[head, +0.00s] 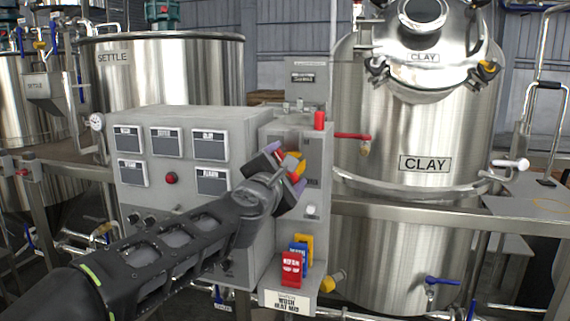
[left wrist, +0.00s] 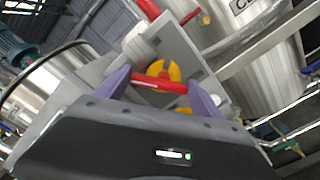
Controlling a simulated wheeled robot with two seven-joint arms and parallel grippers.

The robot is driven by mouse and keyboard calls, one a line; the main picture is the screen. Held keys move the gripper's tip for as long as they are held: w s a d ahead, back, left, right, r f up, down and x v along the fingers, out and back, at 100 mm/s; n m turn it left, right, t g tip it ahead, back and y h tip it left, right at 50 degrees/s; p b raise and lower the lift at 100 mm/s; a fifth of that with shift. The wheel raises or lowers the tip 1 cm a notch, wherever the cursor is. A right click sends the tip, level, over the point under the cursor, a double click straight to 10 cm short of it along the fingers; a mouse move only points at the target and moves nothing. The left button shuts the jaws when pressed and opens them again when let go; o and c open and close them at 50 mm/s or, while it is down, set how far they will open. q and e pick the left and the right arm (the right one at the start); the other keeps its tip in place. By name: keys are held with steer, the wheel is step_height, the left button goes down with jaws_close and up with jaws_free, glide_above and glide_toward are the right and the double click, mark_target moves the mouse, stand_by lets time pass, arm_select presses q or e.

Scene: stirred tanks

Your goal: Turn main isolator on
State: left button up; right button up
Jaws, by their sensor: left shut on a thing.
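The main isolator (left wrist: 165,68) shows in the left wrist view as a yellow round part with a red handle (left wrist: 160,86) across it. It is on the front of a narrow grey panel (head: 318,190). In the head view my left gripper (head: 290,172) is at this panel and hides most of the isolator, with some yellow (head: 297,160) showing. In the left wrist view the purple fingers of my left gripper (left wrist: 162,92) are on either side of the red handle, shut on it. My right gripper is in neither view.
A wider grey control box (head: 195,195) with several label plates and a red button (head: 172,178) stands to the left. Below the isolator are red (head: 291,268), blue and yellow tags. The steel CLAY tank (head: 400,240) and a rail (head: 440,213) are close on the right.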

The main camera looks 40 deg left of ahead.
arm_select(q)
steer(key=shift+d+f+m+p, duration=0.15)
steer(key=shift+m+p, duration=0.35)
steer(key=shift+m, duration=1.3)
steer(key=shift+d+r+m+p, duration=0.1)
steer(key=shift+m+p, duration=0.35)
steer(key=shift+m, duration=1.35)
steer(key=o, duration=1.4)
steer(key=shift+c, duration=0.2)
steer(key=v, duration=0.7)
steer(key=shift+s+d, duration=0.15)
steer(key=shift+s, duration=0.2)
